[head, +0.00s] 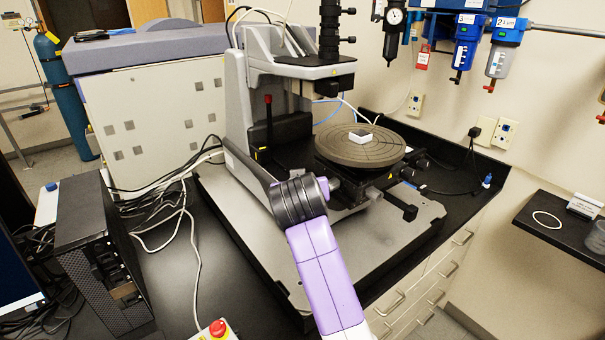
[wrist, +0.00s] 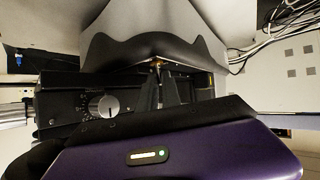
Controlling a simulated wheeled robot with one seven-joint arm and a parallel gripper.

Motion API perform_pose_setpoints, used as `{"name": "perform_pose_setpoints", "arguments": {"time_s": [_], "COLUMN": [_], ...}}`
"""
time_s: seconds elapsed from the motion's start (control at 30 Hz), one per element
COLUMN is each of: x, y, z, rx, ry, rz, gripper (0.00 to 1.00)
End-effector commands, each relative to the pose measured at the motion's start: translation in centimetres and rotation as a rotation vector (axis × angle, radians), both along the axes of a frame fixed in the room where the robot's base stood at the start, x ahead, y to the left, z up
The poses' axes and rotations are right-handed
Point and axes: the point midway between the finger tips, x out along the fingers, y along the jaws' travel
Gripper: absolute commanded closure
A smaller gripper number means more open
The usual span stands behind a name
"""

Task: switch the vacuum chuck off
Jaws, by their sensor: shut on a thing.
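The round grey chuck (head: 385,149) is on the profiler's stage in the head view, with a small white-edged square sample (head: 361,137) on it. My purple arm reaches to the front left of the stage, and its dark wrist hides my gripper in that view. In the wrist view my gripper (wrist: 159,80) shows as dark fingers, close together at a small brass-coloured part (wrist: 158,63) under a curved grey housing (wrist: 150,22). The fingers are shut on this part, which looks like a small switch lever. Its setting is too small to read.
A dark box with a silver knob (wrist: 103,106) is just left of the fingers in the wrist view. The profiler's measuring head (head: 305,66) overhangs behind the chuck. A black computer tower (head: 98,250) and loose cables (head: 165,215) lie to the left.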

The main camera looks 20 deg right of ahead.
Motion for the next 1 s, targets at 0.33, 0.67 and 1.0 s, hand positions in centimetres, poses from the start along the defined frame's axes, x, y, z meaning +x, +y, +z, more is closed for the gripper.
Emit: {"name": "perform_pose_setpoints", "arguments": {"time_s": [0.33, 0.67, 1.0], "x": [0.69, 0.83, 0.82], "y": [0.17, 0.21, 0.21], "z": [0.26, 0.16, 0.15], "rx": [-0.057, -0.073, -0.073], "ry": [0.171, 0.220, 0.220], "rz": [-0.002, -0.001, -0.001], "gripper": [1.00, 1.00, 0.90]}}
